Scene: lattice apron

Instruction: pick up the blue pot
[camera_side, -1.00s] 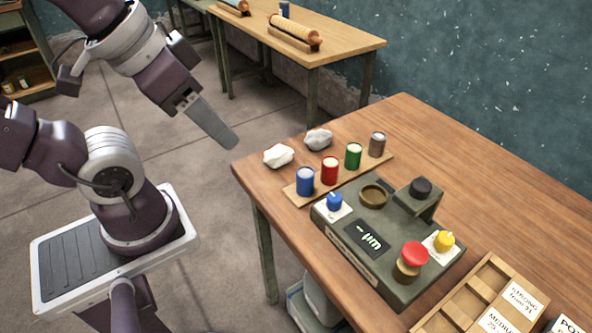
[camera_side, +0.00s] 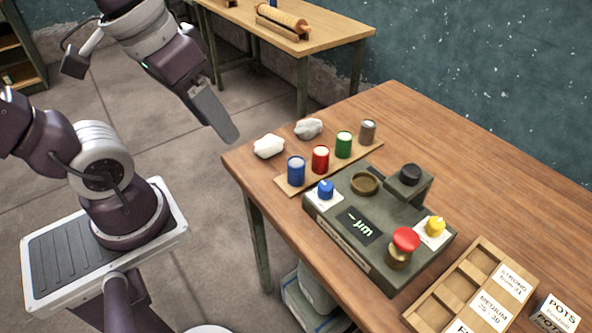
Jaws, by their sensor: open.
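The blue pot (camera_side: 296,171) is a small upright cylinder with a pale top. It stands at the near left end of a thin wooden strip (camera_side: 367,153), beside the red pot (camera_side: 320,160). My gripper (camera_side: 222,128) hangs in the air beyond the table's left edge, up and to the left of the blue pot and apart from it. It looks empty. Its fingers are seen side-on, so the gap between them is hidden.
A green pot (camera_side: 343,145) and a grey-brown pot (camera_side: 367,131) share the strip. Two crumpled white lumps (camera_side: 268,146) (camera_side: 308,129) lie behind it. A device with knobs and a red button (camera_side: 405,239) stands in front. A wooden tray (camera_side: 462,283) is at lower right. The table's far right is clear.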

